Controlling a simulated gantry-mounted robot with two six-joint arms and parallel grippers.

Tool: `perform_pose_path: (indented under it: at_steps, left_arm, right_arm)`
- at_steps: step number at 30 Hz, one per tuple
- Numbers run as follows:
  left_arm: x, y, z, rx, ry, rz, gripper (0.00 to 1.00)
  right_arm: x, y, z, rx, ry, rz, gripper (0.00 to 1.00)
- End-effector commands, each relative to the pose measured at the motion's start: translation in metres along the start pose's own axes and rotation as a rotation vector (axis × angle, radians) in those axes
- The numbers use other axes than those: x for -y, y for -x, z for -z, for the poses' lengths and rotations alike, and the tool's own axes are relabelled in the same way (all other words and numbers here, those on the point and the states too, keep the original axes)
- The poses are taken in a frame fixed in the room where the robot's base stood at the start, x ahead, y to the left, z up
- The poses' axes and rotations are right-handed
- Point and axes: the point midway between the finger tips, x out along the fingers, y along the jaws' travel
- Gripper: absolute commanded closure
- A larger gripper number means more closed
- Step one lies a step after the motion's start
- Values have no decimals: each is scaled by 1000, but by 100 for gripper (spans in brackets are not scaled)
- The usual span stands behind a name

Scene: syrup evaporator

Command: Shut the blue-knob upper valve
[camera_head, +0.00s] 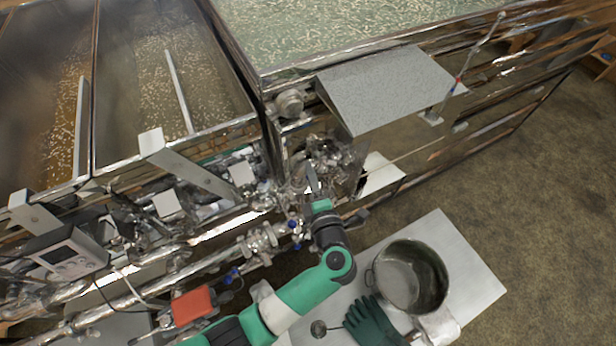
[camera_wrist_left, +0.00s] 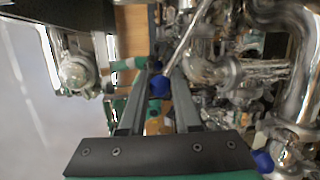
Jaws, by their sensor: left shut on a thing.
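My left gripper (camera_head: 312,180) reaches up from the bottom of the head view into the cluster of steel pipes and valves beside the evaporator. In the left wrist view my left gripper (camera_wrist_left: 160,88) has its two grey fingers on either side of a blue knob (camera_wrist_left: 160,84), at the end of a thin silver lever (camera_wrist_left: 182,48). It is shut on that knob. Another blue knob (camera_wrist_left: 262,160) sits lower right, apart from the fingers. In the head view, small blue knobs (camera_head: 292,224) show on the pipe left of my wrist. The held knob is hidden there. My right gripper is not in view.
Steel pans (camera_head: 180,85) of liquid stand at upper left. A grey sloped cover (camera_head: 388,88) is right of the valves. A metal table (camera_head: 470,285) at lower right holds a pot (camera_head: 408,278) and green glove (camera_head: 372,322). An orange-red box (camera_head: 193,306) and grey meter (camera_head: 68,254) are at lower left.

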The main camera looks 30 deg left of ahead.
Motion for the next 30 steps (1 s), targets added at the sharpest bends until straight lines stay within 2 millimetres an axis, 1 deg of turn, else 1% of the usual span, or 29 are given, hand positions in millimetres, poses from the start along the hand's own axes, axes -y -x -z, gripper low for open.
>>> perform_pose_path:
  at_steps: [7,19,20,24,25,30]
  left_arm:
    - [-6,0,-5,-10,-62,15,100]
    - [-7,0,-5,-12,-70,17,100]
    - [-7,0,-5,-12,-70,17,67]
    - [-7,0,-5,-12,-69,17,42]
    - [-7,0,-5,-12,-69,17,39]
    - [-7,0,-5,-12,-70,17,39]
  right_arm:
    - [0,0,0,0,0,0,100]
    - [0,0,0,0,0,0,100]
    - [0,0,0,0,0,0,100]
    - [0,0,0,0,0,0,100]
    - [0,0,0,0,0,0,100]
    - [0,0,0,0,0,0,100]
